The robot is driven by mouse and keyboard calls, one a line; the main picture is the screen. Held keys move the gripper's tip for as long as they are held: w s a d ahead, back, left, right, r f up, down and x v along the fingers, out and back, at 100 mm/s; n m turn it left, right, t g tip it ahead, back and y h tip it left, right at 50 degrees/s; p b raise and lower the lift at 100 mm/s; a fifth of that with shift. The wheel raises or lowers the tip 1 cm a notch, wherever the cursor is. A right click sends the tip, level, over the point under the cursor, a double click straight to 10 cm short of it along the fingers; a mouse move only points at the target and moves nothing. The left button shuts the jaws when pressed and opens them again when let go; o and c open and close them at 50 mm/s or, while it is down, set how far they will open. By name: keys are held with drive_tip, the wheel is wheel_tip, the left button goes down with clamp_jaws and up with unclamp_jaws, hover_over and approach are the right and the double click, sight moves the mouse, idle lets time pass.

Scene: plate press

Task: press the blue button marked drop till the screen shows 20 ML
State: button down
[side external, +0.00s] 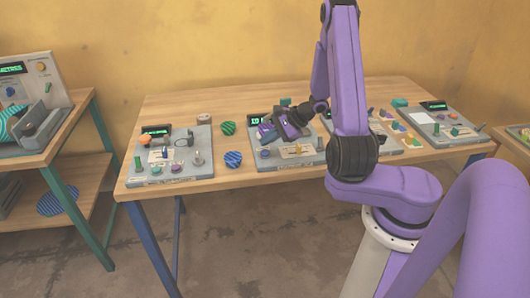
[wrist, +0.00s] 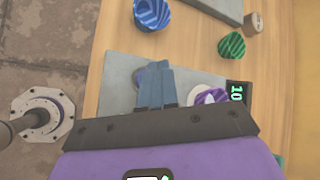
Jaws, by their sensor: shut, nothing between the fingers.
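The grey dispenser panel (side external: 283,161) stands in the middle of the wooden table. Its small screen (side external: 256,120) shows green digits that read 10, turned sideways in the wrist view (wrist: 237,93). A round blue button (side external: 265,153) sits at the panel's front left; its marking is too small to read. My gripper (side external: 266,134) is over the panel, shut and empty. In the wrist view its fingertips (wrist: 157,66) partly cover a round bluish part; I cannot tell whether they touch it. A purple patterned cup (wrist: 210,96) sits on a pale round base beside the screen.
A blue striped bowl (side external: 233,159) and a green striped bowl (side external: 228,128) stand left of the panel. Another grey panel (side external: 170,170) with knobs lies farther left, and more panels (side external: 440,127) lie to the right. A wooden cylinder (wrist: 253,22) stands near the green bowl.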

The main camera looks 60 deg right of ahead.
sight(268, 152)
drive_tip(key=shift+r, duration=2)
idle(1.1)
drive_tip(key=r+m+h, duration=0.1)
drive_tip(key=m, duration=0.1)
drive_tip(key=r+m+h, duration=0.1)
drive_tip(key=m+h, duration=0.1)
drive_tip(key=r+m+t+h, duration=0.1)
drive_tip(key=m, duration=0.1)
drive_tip(key=shift+a+r+h, duration=0.25)
drive_tip(key=shift+r+h, duration=0.15)
drive_tip(key=shift+f, duration=0.1)
drive_tip(key=shift+f, duration=4.3)
drive_tip(key=shift+f, duration=0.2)
